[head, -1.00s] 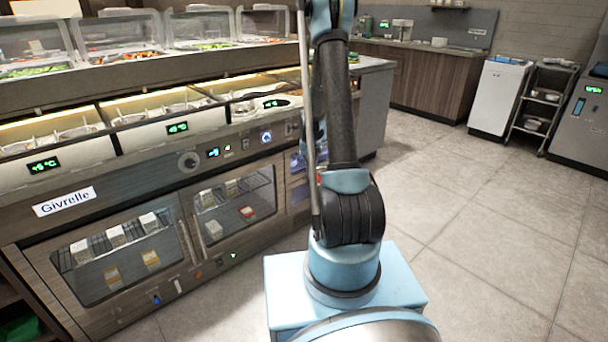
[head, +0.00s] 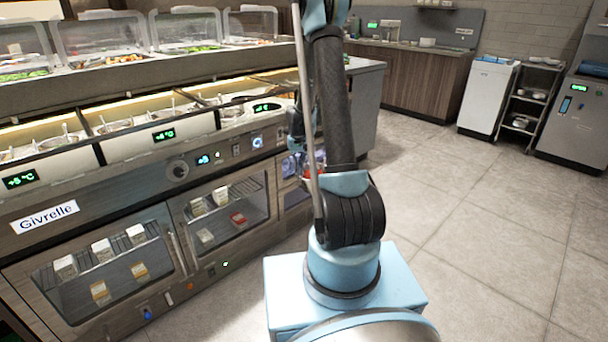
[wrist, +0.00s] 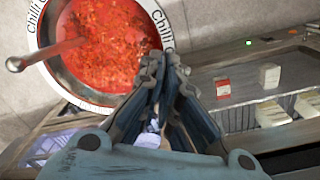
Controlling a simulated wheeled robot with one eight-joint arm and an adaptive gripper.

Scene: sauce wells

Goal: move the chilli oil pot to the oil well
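The chilli oil pot (wrist: 37,18) is round, with a pale lettered rim and red contents, at the upper left of the wrist view. A ladle handle (wrist: 42,55) sticks out over its left side. My gripper (wrist: 163,65) is shut on the pot's rim and holds it in the air above the floor. In the head view, a bit of red from the pot (head: 314,171) shows beside my arm, which hides most of it and the gripper. The counter has a row of wells (head: 118,127) with inserts and handles. I cannot tell which is the oil well.
The counter (head: 100,212) with glass-door fridges fills the left. Clear lidded bins (head: 185,30) stand on the shelf above the wells. The tiled floor (head: 480,240) on the right is clear. A white cabinet (head: 487,97) and a rack (head: 523,105) stand at the back right.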

